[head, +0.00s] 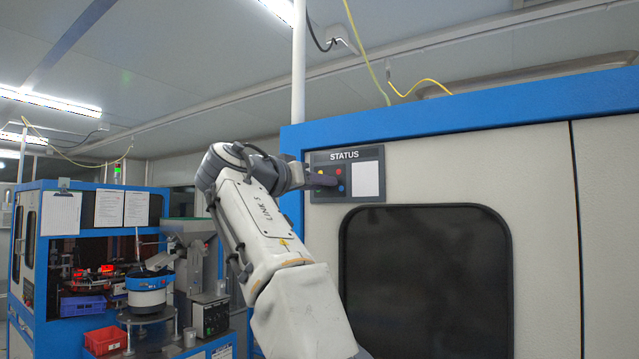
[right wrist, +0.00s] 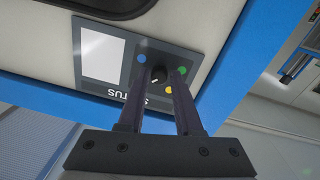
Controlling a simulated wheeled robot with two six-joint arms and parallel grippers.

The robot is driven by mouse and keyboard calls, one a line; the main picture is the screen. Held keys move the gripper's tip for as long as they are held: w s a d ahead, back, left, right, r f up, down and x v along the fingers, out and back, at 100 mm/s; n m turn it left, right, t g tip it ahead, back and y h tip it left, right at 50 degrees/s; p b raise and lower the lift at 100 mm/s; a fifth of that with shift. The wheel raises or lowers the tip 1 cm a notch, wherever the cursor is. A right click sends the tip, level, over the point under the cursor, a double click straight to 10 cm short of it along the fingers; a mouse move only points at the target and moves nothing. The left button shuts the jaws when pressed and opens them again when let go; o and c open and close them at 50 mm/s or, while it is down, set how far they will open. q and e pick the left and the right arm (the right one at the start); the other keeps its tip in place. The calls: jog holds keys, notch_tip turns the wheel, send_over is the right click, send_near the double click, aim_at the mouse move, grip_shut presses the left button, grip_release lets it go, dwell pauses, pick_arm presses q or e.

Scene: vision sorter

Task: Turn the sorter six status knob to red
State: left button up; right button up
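The status panel (head: 347,157) is a dark grey plate labelled STATUS on the machine front. It carries a white card and coloured dots. The head view shows the yellow dot (head: 321,171), red dot (head: 339,171) and blue dot (head: 341,188); my right gripper (head: 325,180) covers the knob there. In the right wrist view the round black knob (right wrist: 159,75) lies between my two open fingertips, with a gap visible on each side. The green dot (right wrist: 182,70) shows there; the red dot is hidden. A small pale mark is on the knob; its direction is unclear. My left gripper is out of view.
The panel is on a blue-edged cabinet (head: 540,220) with a dark window (head: 425,280) below. Another blue machine (head: 30,250) with a red bin (head: 106,340) and a blue bin (head: 83,306) stands far left. Open space surrounds my right arm.

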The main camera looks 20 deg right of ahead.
jog(key=shift+o, duration=0.9)
jog(key=b+v, duration=0.1)
jog(key=v, duration=0.9)
jog(key=shift+a, duration=0.2)
jog(key=shift+s, duration=0.1)
